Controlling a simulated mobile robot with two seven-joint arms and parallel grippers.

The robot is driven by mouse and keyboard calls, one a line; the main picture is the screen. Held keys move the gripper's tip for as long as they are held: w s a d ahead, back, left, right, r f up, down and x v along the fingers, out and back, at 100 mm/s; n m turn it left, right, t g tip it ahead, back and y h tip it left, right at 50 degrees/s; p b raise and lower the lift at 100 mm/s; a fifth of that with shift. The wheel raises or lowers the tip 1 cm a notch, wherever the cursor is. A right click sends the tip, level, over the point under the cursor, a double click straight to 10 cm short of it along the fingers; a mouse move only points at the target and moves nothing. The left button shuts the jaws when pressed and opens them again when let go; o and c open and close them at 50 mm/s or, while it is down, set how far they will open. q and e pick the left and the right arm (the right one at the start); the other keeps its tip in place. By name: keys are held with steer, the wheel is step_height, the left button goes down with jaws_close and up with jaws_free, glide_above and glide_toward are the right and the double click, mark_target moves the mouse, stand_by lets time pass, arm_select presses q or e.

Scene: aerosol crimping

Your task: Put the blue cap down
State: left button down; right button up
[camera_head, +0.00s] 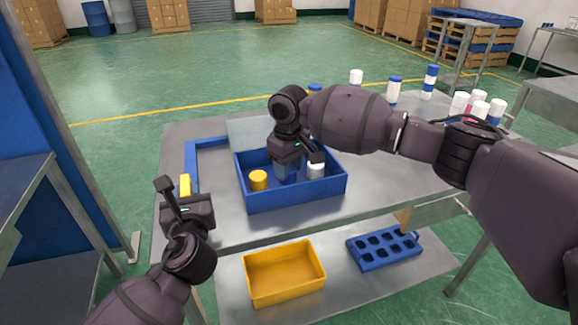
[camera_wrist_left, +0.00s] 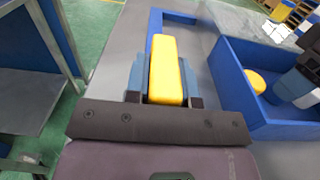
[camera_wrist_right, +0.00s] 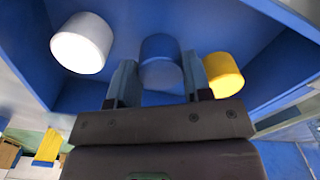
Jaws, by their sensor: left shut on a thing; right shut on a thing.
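The blue cap (camera_wrist_right: 160,62) is between the fingers of my right gripper (camera_wrist_right: 160,82), which is shut on it inside the blue bin (camera_head: 290,197). In the head view my right gripper (camera_head: 290,168) reaches down into this bin and mostly hides the cap. A yellow cap (camera_head: 258,180) stands to its left in the bin and a white cap (camera_head: 316,170) to its right. I cannot tell whether the blue cap touches the bin floor. My left gripper (camera_wrist_left: 166,85) is shut on a yellow block (camera_wrist_left: 166,68), left of the bin; the block also shows in the head view (camera_head: 185,186).
A blue frame (camera_head: 190,160) lies left of the bin. A yellow tray (camera_head: 284,272) and a blue tray with holes (camera_head: 384,250) sit on the lower shelf. Several cans stand along the table's back and right, including a blue-and-white can (camera_head: 429,82). The table right of the bin is clear.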

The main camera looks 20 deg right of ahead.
arm_select(q)
steer(key=shift+f, duration=0.45)
arm_select(e)
steer(key=shift+f, duration=0.25)
steer(key=o, duration=0.9)
step_height(320, 180, up, 12)
steer(key=shift+r, duration=0.15)
